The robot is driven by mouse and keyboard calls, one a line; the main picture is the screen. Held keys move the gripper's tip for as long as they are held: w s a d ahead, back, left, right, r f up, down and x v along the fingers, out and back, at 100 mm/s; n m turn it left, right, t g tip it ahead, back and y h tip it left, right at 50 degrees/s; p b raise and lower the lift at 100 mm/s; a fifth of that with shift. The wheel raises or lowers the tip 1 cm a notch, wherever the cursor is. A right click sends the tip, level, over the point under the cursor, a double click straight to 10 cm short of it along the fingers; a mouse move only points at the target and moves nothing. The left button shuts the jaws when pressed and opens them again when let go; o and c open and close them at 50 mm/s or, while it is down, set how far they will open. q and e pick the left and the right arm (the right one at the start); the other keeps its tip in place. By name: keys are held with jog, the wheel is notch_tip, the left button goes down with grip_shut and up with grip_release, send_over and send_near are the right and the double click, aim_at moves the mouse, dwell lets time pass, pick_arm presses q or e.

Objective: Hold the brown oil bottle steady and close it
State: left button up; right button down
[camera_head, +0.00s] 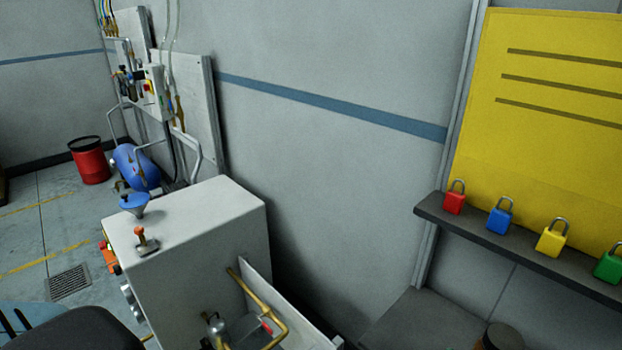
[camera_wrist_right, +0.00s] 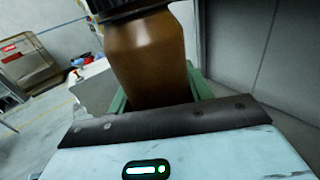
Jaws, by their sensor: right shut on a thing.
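The brown oil bottle (camera_wrist_right: 148,58) fills the upper middle of the right wrist view, tilted in that picture. A dark ribbed cap (camera_wrist_right: 118,8) is at its top, cut off by the frame edge; I cannot tell how tightly it sits. My right gripper (camera_wrist_right: 160,92) is shut on the bottle, with its green fingers on either side of the body. In the head view, a dark round top (camera_head: 503,336) shows at the bottom edge; I cannot tell if it is the bottle's. My left gripper is in neither view.
A grey cabinet (camera_head: 190,225) with a blue funnel (camera_head: 134,202) and brass pipe stands left of centre. Coloured padlocks, including a red one (camera_head: 454,201), stand on a dark shelf (camera_head: 520,246) at right. A grey surface (camera_head: 425,325) lies below it.

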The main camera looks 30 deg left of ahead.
dwell(0.5)
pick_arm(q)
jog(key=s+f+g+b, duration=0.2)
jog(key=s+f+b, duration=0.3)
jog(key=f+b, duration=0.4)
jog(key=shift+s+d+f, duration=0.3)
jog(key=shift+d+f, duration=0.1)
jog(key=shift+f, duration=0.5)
pick_arm(e)
jog(key=s+d+f+m+t+h, duration=0.2)
jog(key=f+m+h, duration=0.1)
jog(key=f, duration=0.4)
jog(key=s+d+f+m+t+h, duration=0.1)
jog(key=d+f+m+h, duration=0.1)
jog(key=f+h, duration=0.3)
notch_tip(320, 180, down, 3)
jog(key=shift+s+d+r+m+t, duration=0.1)
jog(key=shift+s+d+m+t, duration=0.3)
jog(key=shift+d, duration=0.4)
jog(key=shift+w, duration=0.15)
